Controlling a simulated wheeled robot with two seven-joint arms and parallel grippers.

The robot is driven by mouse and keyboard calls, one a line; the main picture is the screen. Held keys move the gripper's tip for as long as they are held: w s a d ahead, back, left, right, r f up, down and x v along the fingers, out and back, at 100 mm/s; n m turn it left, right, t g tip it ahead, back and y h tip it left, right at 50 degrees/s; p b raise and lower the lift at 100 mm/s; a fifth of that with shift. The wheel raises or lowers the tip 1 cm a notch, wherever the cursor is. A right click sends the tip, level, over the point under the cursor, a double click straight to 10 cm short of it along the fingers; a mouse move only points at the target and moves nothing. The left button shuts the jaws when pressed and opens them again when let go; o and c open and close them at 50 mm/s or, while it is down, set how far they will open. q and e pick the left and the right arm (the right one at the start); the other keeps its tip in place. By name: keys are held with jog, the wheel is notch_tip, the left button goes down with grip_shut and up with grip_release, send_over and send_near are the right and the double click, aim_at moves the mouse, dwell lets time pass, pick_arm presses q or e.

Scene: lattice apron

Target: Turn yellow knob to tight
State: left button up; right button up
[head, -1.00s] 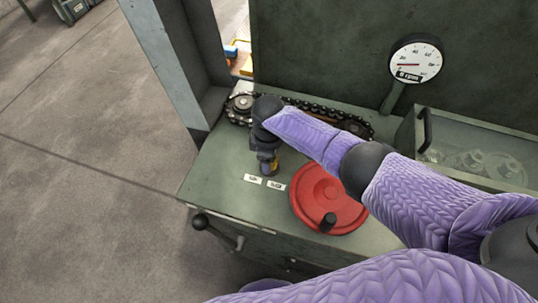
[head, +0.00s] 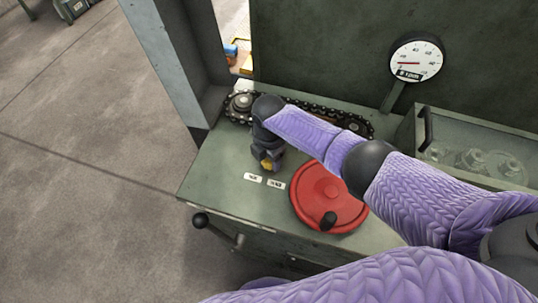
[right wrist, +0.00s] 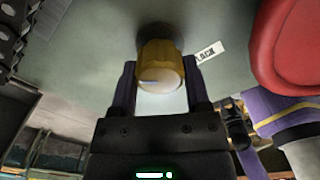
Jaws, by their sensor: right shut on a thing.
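The yellow knob (head: 267,165) stands on the green machine top, behind two small white labels. My right gripper (head: 266,158) reaches down over the knob from above and hides much of it in the head view. In the right wrist view the ribbed yellow knob (right wrist: 160,62) sits between the two fingers (right wrist: 159,90), and the gripper is shut on it. A white label (right wrist: 208,52) beside the knob seems to end in "LACK"; the rest is cut off or hidden. The label texts (head: 253,177) are too small to read in the head view. My left gripper is not in view.
A red handwheel (head: 312,190) with a dark handle lies right of the knob. A chain (head: 300,103) on sprockets runs behind. A round gauge (head: 416,60) stands at the back right, beside a clear-topped box (head: 470,150). A black-knobbed lever (head: 212,228) sticks out in front.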

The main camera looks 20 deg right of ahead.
jog(key=n, duration=0.4)
jog(key=shift+n, duration=0.3)
jog(key=shift+n+b, duration=0.45)
jog(key=shift+n, duration=1.45)
jog(key=o, duration=1.3)
jog(key=shift+s, duration=0.1)
notch_tip(320, 180, up, 9)
jog(key=p, duration=0.3)
jog(key=shift+r+p, duration=0.2)
jog(key=shift+p, duration=0.2)
jog(key=shift+r, duration=0.35)
